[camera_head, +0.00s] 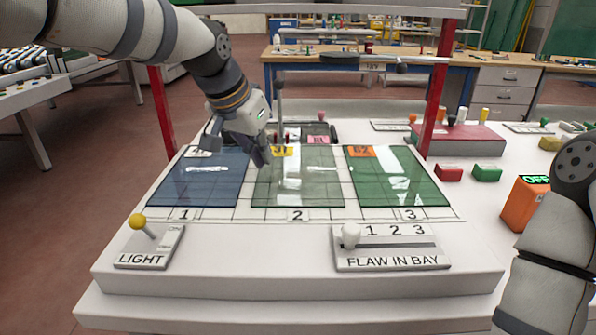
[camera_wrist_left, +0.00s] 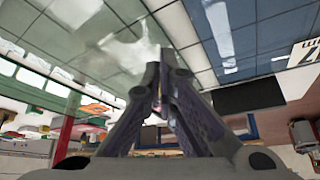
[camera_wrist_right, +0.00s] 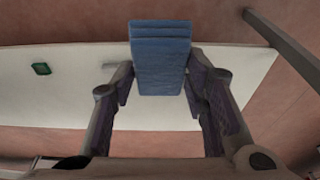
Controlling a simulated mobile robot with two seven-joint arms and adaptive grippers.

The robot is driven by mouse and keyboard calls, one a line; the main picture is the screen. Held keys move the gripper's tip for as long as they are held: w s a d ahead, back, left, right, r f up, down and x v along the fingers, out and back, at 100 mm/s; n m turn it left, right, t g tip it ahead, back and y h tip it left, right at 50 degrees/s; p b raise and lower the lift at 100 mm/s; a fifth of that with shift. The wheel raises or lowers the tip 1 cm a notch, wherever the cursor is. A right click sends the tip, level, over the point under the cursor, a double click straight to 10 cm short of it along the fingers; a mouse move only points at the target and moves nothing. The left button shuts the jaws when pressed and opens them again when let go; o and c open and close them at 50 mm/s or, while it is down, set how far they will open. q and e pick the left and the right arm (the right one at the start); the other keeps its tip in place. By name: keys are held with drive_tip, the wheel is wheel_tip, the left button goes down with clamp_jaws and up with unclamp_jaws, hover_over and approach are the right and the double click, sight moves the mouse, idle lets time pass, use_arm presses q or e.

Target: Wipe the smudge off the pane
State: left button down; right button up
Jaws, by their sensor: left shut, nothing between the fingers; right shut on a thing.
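A blue pane (camera_head: 185,185) lies in bay 1, a grey-green pane (camera_head: 325,190) in bay 2 and a green pane (camera_head: 370,185) in bay 3. Whitish marks show on all three; I cannot tell smudge from reflection. My left gripper (camera_head: 262,157) is shut and empty, over the back left part of the bay 2 pane. Its closed fingertips (camera_wrist_left: 160,75) show in the left wrist view, with a pale cloudy patch (camera_wrist_left: 135,50) on the glass beyond. My right gripper (camera_wrist_right: 160,78) is shut on a blue ribbed block (camera_wrist_right: 160,60); both are outside the head view.
A LIGHT lever (camera_head: 140,228) and a FLAW IN BAY slider (camera_head: 350,235) sit at the front. Red posts (camera_head: 436,85) flank the panes. A red block (camera_head: 448,173), a green block (camera_head: 487,174) and an orange box (camera_head: 530,203) with an OFF display stand at right.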

use_arm(q)
drive_tip(key=shift+f, duration=0.4)
idle(0.3)
